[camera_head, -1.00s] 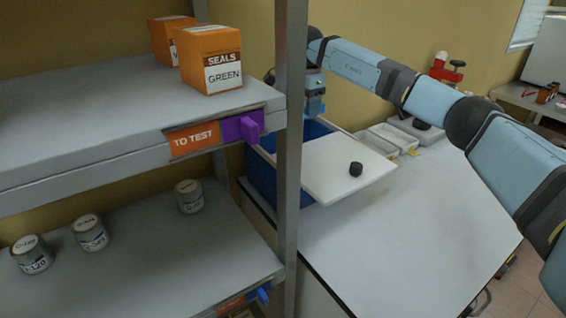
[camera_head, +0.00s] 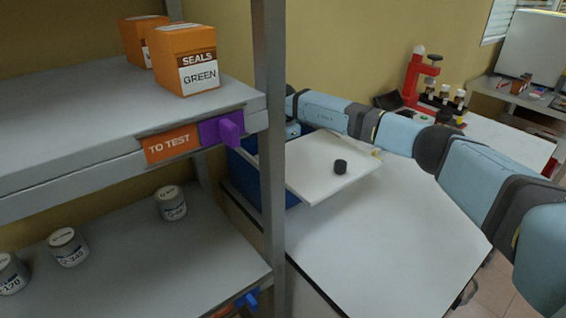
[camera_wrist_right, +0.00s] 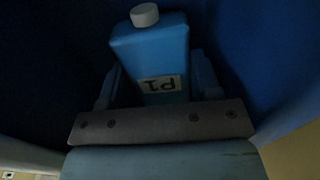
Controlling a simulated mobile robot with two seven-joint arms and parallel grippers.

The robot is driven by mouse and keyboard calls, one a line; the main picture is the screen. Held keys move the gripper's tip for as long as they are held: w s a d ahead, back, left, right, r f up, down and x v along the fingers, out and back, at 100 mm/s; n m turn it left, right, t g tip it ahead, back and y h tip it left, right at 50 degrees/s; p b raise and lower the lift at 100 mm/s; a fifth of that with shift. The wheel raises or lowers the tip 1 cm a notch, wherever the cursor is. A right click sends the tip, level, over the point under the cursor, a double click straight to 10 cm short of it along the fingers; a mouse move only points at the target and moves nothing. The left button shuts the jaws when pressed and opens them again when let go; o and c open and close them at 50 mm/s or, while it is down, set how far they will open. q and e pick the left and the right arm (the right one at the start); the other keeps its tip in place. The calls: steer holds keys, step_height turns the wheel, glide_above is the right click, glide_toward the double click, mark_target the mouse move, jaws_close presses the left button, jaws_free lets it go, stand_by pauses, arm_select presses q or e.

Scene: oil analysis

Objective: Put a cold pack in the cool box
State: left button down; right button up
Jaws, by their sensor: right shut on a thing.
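The blue cool box (camera_head: 242,178) stands on the white bench behind the shelf post. In the right wrist view my right gripper (camera_wrist_right: 155,78) is shut on a blue cold pack (camera_wrist_right: 150,50) with a white cap and a "P1" label. Dark blue box walls surround it. My left gripper is not in view.
A grey shelf unit (camera_head: 80,98) with orange seal boxes (camera_head: 185,58) and several small cans (camera_head: 171,203) stands at the left. Its post (camera_head: 270,130) is close to the box. The bench top (camera_head: 370,225) in front of the lid is clear.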

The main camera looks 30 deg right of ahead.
steer(key=shift+f, duration=2.15)
steer(key=shift+f, duration=0.1)
steer(key=o, duration=1.1)
step_height(320, 180, up, 12)
steer(key=shift+r, duration=0.15)
